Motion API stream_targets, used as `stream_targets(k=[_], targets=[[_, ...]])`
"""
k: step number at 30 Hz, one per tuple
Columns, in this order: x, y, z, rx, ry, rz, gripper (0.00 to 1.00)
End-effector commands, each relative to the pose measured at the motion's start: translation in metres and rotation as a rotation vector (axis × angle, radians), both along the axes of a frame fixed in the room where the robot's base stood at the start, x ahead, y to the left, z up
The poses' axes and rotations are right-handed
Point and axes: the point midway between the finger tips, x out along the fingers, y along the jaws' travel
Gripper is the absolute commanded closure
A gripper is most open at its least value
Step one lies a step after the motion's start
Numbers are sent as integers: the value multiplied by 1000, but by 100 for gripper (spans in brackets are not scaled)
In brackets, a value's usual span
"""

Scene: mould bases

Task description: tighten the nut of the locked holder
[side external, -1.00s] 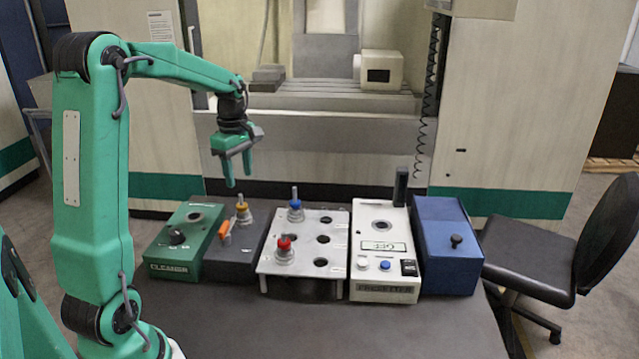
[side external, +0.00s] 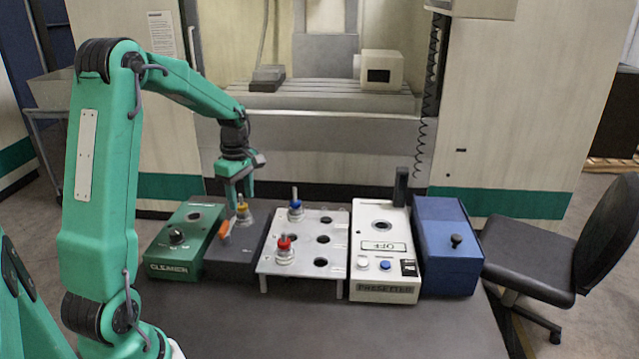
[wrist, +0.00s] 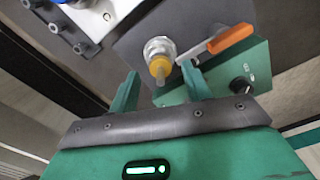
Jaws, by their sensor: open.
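The yellow-topped holder (side external: 242,211) stands upright in the dark grey block (side external: 235,257). In the wrist view its yellow top (wrist: 159,66) sits above a metal collar (wrist: 158,46). An orange lever (side external: 225,229) is beside it on the same block, and it also shows in the wrist view (wrist: 231,38). My gripper (side external: 239,203) is open just above the holder. In the wrist view the two fingers lie on either side of the yellow top, with nothing gripped. Whether they touch it cannot be told.
The green cleaner box (side external: 183,250) is to the left. To the right is the white rack (side external: 303,262) with a blue-topped holder (side external: 295,210), a red-topped holder (side external: 284,250) and empty holes. Beyond are the white presetter (side external: 385,275) and a blue box (side external: 447,250).

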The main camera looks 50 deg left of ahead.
Motion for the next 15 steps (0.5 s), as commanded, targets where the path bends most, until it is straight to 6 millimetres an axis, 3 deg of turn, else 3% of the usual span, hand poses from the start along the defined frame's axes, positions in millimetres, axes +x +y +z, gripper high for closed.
stream_targets(k=[6,15], targets=[[0,0,-13,0,1,0,51],[0,0,-14,0,0,0,53]])
